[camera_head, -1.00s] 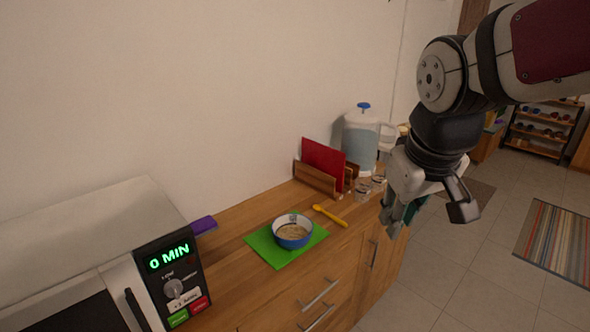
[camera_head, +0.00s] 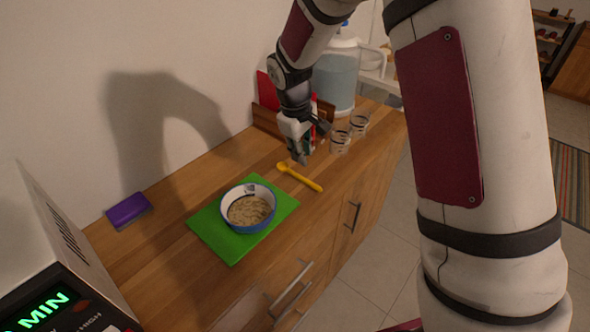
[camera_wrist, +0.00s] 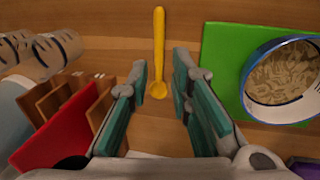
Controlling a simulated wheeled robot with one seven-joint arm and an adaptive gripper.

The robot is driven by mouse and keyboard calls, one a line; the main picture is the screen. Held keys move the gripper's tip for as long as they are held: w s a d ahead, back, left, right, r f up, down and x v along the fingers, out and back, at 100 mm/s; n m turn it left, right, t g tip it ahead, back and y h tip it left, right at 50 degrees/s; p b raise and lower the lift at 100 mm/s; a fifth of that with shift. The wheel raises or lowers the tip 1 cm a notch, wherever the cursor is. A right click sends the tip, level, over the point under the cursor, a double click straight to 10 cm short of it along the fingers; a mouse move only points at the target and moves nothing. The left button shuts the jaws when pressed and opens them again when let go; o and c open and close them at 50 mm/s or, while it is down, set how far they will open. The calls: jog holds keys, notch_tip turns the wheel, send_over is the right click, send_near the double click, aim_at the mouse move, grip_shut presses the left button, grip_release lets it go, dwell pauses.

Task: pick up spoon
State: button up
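A yellow spoon (camera_head: 300,177) lies on the wooden counter, to the right of the green mat. In the wrist view the spoon (camera_wrist: 159,50) lies lengthwise, its bowl end toward my gripper and its handle pointing away. My gripper (camera_head: 303,158) is above the counter by the spoon's bowl end. In the wrist view my gripper (camera_wrist: 160,90) is open, with the spoon's bowl lined up in the gap between the teal fingers. The fingers appear apart from the spoon. I cannot tell the exact height above the counter.
A blue bowl of food (camera_head: 248,209) sits on a green mat (camera_head: 222,246) left of the spoon. Two glasses (camera_head: 340,141), a wooden rack with a red item (camera_wrist: 62,131) and a water jug (camera_head: 335,79) stand behind. A purple sponge-like block (camera_head: 128,210) and a microwave are at left.

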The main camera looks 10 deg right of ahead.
send_over(311, 183)
jog(key=a, duration=0.2)
notch_tip(311, 183, down, 6)
jog(key=shift+d+f, duration=0.15)
jog(key=shift+f, duration=0.1)
jog(key=f, duration=0.2)
jog(key=d+f, duration=0.1)
jog(key=f, duration=0.1)
jog(key=shift+s+d+f+p, duration=0.15)
jog(key=shift+d+f+p, duration=0.05)
jog(key=shift+p, duration=0.2)
jog(key=shift+f, duration=0.5)
grip_shut()
